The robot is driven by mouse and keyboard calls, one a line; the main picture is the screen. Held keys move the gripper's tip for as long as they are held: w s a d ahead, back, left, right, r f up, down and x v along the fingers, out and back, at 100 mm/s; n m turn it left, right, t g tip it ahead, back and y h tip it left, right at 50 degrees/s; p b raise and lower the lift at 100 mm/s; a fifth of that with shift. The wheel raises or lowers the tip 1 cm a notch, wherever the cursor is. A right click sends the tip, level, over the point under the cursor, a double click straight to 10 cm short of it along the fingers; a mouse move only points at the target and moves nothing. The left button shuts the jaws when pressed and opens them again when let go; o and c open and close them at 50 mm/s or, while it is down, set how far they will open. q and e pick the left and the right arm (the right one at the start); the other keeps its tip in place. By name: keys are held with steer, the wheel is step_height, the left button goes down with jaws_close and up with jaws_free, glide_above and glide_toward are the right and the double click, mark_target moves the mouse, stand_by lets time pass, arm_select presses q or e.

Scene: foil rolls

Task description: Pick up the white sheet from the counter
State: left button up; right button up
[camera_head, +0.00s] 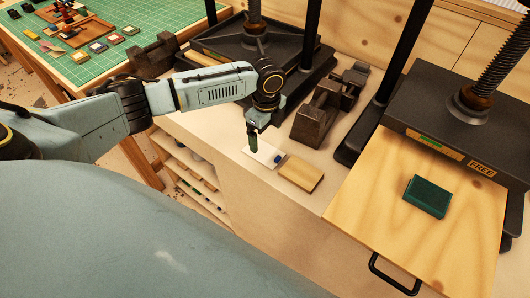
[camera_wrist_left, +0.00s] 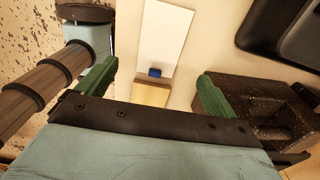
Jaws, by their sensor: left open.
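The white sheet (camera_head: 264,155) lies flat on the pale counter, with a small blue piece (camera_head: 279,159) at its right end. In the left wrist view the sheet (camera_wrist_left: 166,36) is a plain white rectangle beyond my fingers, and the blue piece (camera_wrist_left: 155,72) sits at its near edge. My left gripper (camera_head: 253,141) points down over the left part of the sheet. In the left wrist view its green fingers (camera_wrist_left: 157,71) are spread wide with nothing between them. I cannot tell how high they are above the sheet. My right gripper is not in view.
A wooden block (camera_head: 301,174) lies close to the sheet's right end. Dark metal blocks (camera_head: 317,115) stand behind it. A black press (camera_head: 440,120) with a wooden board (camera_head: 450,235) carrying a green book-like block (camera_head: 427,196) is at right. Another press (camera_head: 250,50) stands behind my arm.

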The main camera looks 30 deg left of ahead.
mark_target(265, 153)
arm_select(q)
steer(key=f, duration=0.7)
steer(key=shift+a+f, duration=0.15)
steer(key=shift+a, duration=0.05)
steer(key=shift+c, duration=0.4)
steer(key=c, duration=1)
